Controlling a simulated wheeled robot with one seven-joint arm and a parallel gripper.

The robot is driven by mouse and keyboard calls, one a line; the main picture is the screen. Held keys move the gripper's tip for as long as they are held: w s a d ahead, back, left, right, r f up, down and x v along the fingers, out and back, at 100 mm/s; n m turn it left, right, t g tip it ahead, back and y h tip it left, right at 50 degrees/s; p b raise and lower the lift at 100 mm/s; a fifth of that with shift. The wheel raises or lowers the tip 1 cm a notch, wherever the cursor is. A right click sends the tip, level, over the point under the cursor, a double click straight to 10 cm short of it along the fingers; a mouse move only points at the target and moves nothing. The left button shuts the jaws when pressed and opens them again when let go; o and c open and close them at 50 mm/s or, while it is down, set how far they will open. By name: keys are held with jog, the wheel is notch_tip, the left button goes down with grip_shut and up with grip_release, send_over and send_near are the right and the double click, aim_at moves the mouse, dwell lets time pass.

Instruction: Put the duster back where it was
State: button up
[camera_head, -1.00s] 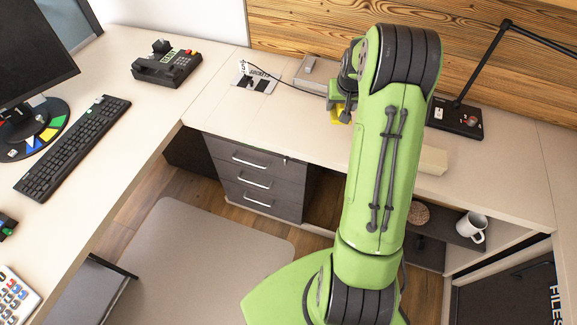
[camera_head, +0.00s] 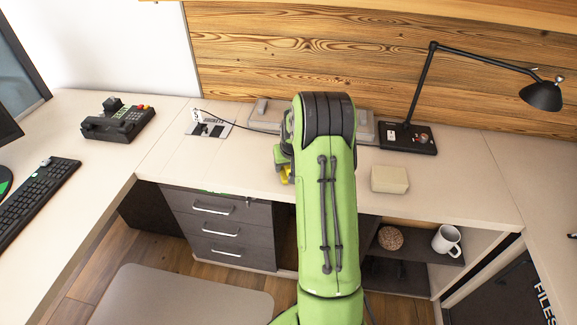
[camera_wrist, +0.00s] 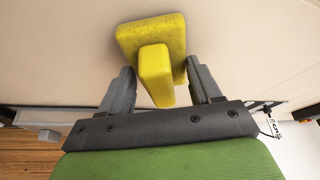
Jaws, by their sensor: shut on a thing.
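The duster (camera_wrist: 174,35) is a yellow block with a raised yellow grip. My gripper (camera_wrist: 160,66) is shut on this grip in the wrist view, with a grey finger on each side. In the head view, only a small yellow part of the duster (camera_head: 286,174) shows, beside my green arm. My gripper (camera_head: 284,158) is mostly hidden there by the arm.
A cream block (camera_head: 390,179) lies right of my arm. A black lamp (camera_head: 408,138) stands behind it. A grey long object (camera_head: 264,118) lies along the wall, partly hidden by my arm.

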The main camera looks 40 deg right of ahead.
jog(key=o, duration=0.9)
jog(key=shift+f, duration=0.1)
jog(key=shift+o, duration=0.2)
jog(key=shift+r, duration=0.4)
jog(key=p+v, duration=0.3)
jog(key=v, duration=0.8)
jog(key=s+a+r+n, duration=0.2)
jog(key=s+a+r, duration=0.1)
jog(key=a+r, duration=0.8)
jog(key=s+a+r+n+t+y, duration=0.1)
jog(key=s+a+n, duration=0.3)
jog(key=s+a, duration=1.3)
jog(key=shift+s+r+t+y, duration=0.3)
jog(key=shift+s+r+y, duration=0.35)
jog(key=shift+s, duration=0.45)
